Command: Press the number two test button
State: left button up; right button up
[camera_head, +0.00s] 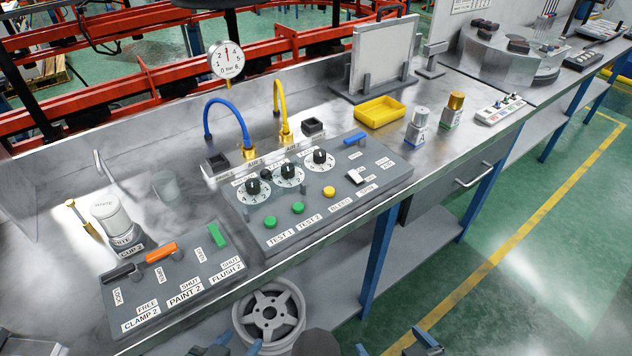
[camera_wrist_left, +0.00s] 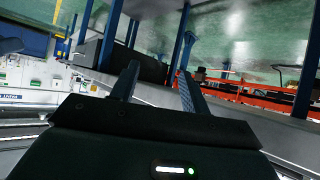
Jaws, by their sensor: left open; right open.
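The number two test button is the green button (camera_head: 298,208) above the TEST 2 label on the grey control panel (camera_head: 345,210) in the head view. A matching green button (camera_head: 269,222) stands to its left above TEST 1, and a yellow button (camera_head: 329,192) to its right above BLEED. My left gripper (camera_head: 238,345) is at the bottom edge of the head view, below and apart from the panel, partly cut off. In the left wrist view its two fingers (camera_wrist_left: 154,88) are spread with nothing held. My right gripper (camera_head: 394,346) is at the bottom edge, further right, open.
Three black dials (camera_head: 288,172) sit behind the buttons. A lever panel (camera_head: 175,285) with orange and green levers stands to the left. A grey wheel (camera_head: 268,312) is below the bench edge. A yellow tray (camera_head: 380,112) stands behind right. The space above the buttons is clear.

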pick_arm(q)
grip_shut()
dwell(1.4)
